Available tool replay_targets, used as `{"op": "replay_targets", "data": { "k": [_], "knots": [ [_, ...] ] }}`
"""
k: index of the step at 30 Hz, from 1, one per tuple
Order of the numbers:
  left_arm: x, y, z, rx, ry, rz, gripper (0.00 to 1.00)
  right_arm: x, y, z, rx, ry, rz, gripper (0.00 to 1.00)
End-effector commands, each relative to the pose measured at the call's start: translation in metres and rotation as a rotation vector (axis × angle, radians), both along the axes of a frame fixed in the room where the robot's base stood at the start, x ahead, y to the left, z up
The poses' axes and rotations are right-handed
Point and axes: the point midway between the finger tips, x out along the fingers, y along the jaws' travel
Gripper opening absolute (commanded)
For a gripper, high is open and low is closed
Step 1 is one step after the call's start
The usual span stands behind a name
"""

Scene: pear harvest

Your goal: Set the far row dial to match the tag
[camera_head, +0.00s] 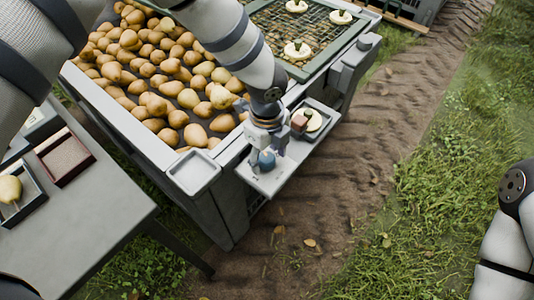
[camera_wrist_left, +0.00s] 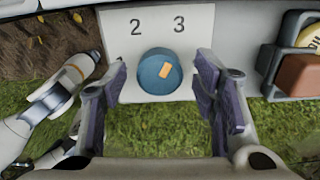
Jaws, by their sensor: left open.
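A round blue dial (camera_wrist_left: 150,80) sits on a pale plate (camera_wrist_left: 205,17) in the left wrist view. The numbers 2 and 3 are printed on the plate, above the dial. A short orange mark on the dial tilts up and to the right, roughly toward the 3. My left gripper (camera_head: 268,150) is open, its two fingers on either side of the dial, with visible gaps. The blue dial also shows in the head view (camera_head: 266,161), partly hidden by the gripper. I cannot make out which thing is the tag. My right gripper is out of view.
Beside the plate, a small tray (camera_head: 331,119) holds a pale disc (camera_head: 313,119) and a reddish-brown block (camera_head: 299,122). A large bin of pears (camera_head: 165,70) and a mesh-topped section (camera_head: 275,35) lie behind. A grey table (camera_head: 95,215) stands at left; a dirt track and grass lie at right.

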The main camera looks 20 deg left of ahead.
Motion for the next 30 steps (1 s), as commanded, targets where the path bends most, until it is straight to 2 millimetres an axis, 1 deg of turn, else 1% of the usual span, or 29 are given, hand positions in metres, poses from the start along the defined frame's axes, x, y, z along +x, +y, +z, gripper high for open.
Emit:
{"op": "replay_targets", "data": {
  "k": [1, 7, 14, 20, 26, 30],
  "knots": [
    [0.0, 0.0, 0.0, 0.0, 0.0, 0.0, 0.52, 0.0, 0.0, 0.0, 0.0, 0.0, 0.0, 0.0],
    [0.0, 0.0, 0.0, 0.0, 0.0, 0.0, 0.07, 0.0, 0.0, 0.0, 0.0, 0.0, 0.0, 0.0],
    [0.0, 0.0, 0.001, 0.0, 0.0, 0.008, 0.06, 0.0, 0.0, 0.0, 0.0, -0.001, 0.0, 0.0],
    [0.0, -0.001, 0.002, -0.001, -0.002, 0.074, 0.06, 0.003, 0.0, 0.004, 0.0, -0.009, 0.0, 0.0],
    [0.0, -0.001, 0.003, -0.001, -0.003, 0.221, 0.06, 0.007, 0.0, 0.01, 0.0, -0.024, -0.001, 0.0],
    [0.0, -0.001, 0.003, 0.0, -0.002, 0.352, 0.06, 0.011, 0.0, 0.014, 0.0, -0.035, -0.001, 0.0]
  ]
}}
